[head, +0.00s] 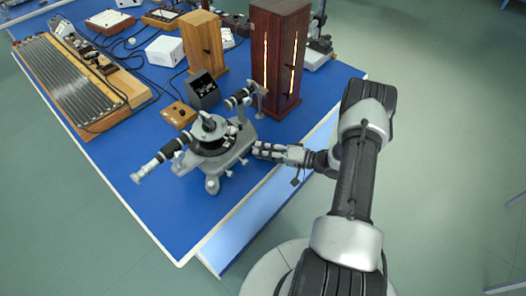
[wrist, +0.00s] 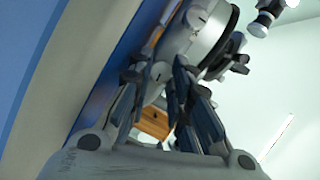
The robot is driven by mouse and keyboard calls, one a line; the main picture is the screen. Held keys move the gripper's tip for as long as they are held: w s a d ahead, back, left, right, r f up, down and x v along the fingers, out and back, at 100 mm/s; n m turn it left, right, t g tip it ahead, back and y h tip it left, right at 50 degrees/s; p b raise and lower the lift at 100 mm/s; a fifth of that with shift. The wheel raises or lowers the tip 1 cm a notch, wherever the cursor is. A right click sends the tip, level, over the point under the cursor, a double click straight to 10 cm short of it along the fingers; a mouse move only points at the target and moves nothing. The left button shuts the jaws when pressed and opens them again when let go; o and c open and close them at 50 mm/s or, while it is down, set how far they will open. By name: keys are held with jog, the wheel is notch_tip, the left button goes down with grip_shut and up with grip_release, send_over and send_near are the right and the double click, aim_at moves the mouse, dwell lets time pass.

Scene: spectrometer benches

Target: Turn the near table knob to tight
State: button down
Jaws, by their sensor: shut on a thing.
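The grey and black spectrometer (head: 212,163) stands on the blue bench near its front edge, its round table and telescope tubes above a footed base. My gripper (head: 260,151) reaches in from the right, low at the spectrometer's right side. Its fingers are shut on a small knob there, which the fingertips largely hide in the head view. In the wrist view my gripper (wrist: 156,72) has its two fingers on either side of a small grey part, below the spectrometer's silver and black round body (wrist: 205,38). The knob's turn angle cannot be read.
A tall dark wooden lamp box (head: 279,60) with glowing slits stands just behind my gripper. A lighter wooden box (head: 203,44), a small black meter (head: 204,90) and a wooden block (head: 178,115) stand behind the spectrometer. The blue bench (head: 150,215) is clear at front left.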

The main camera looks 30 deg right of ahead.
jog(key=shift+m+y, duration=0.3)
jog(key=shift+m, duration=0.2)
jog(key=c, duration=1.5)
grip_release()
jog(key=shift+o, duration=0.2)
jog(key=shift+f, duration=0.1)
jog(key=shift+s+d, duration=0.1)
jog(key=v, duration=0.7)
jog(key=shift+s+d, duration=0.25)
jog(key=shift+w, duration=0.1)
